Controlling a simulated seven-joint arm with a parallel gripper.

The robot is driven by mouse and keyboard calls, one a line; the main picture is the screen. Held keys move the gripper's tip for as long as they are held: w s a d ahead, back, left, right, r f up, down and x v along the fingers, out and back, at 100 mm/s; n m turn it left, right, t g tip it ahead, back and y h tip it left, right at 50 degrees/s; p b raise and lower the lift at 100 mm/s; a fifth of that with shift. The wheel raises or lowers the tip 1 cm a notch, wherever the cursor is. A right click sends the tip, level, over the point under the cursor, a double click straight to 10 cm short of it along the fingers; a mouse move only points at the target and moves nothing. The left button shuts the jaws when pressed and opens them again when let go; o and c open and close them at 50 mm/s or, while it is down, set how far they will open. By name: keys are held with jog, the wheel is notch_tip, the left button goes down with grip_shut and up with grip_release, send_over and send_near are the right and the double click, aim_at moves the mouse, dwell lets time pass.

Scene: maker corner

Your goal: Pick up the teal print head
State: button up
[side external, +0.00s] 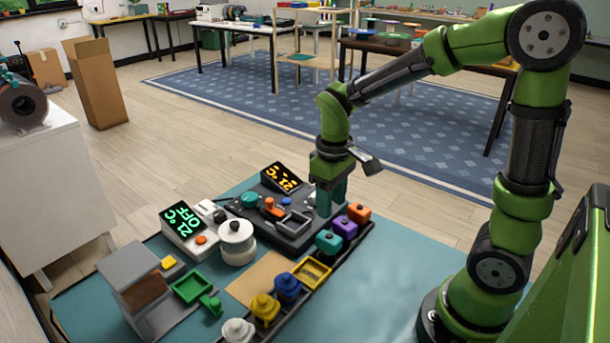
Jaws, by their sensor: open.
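The teal print head (328,242) is a small block with a knob on top. It sits in a dark rack (352,246), in a row with a purple head (345,227) and an orange head (359,212). My gripper (331,205) points down, with its teal-green fingers open. It is above and behind the teal head in the picture, near the right edge of the dark machine, and appears apart from the head. Whether anything is between the fingers is hard to make out.
A dark machine with an orange display (282,178) stands behind the rack. A unit with a green display (183,222) and a white pot (236,240) stand left. A yellow tray (311,272) and blue, yellow and white pieces continue the row. The teal mat (385,290) is clear at right.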

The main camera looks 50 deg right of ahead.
aim_at(329, 235)
notch_tip(329, 235, down, 11)
jog(key=shift+f, duration=0.1)
dwell(0.4)
jog(key=shift+c, duration=0.2)
jog(key=c, duration=0.7)
